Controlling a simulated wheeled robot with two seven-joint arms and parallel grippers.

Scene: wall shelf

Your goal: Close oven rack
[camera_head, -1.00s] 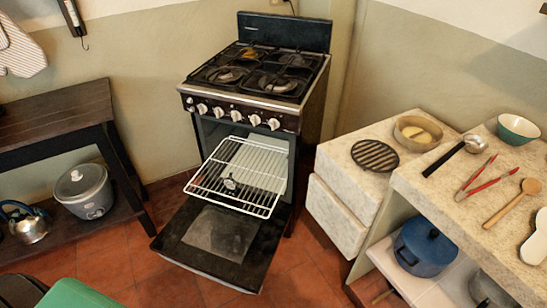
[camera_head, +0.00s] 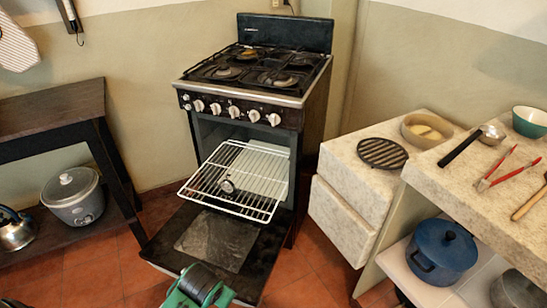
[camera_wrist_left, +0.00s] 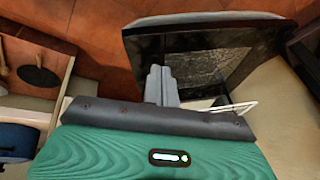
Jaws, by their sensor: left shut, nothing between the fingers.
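The oven rack (camera_head: 240,196) is a white wire grid pulled out of the oven cavity, above the lowered door. A small round dial (camera_head: 227,186) sits at its middle. The oven door (camera_head: 163,248) hangs open, dark with a glass pane. In the left wrist view the door (camera_wrist_left: 262,26) is beyond my left gripper (camera_wrist_left: 161,70), whose grey fingers are shut and empty. A bit of white wire, likely the rack (camera_wrist_left: 237,106), shows right of the fingers, partly hidden by the gripper body. In the head view my green and black left arm is at the bottom, before the door; its fingertips are not clear. My right gripper is not in view.
The stove top (camera_head: 250,75) is above the oven. A stone counter (camera_head: 340,160) stands at right with a blue pot (camera_head: 441,252) on a lower shelf. A dark bench (camera_head: 50,115) with a rice cooker (camera_head: 73,196) is at left. Tiled floor is clear before the bench.

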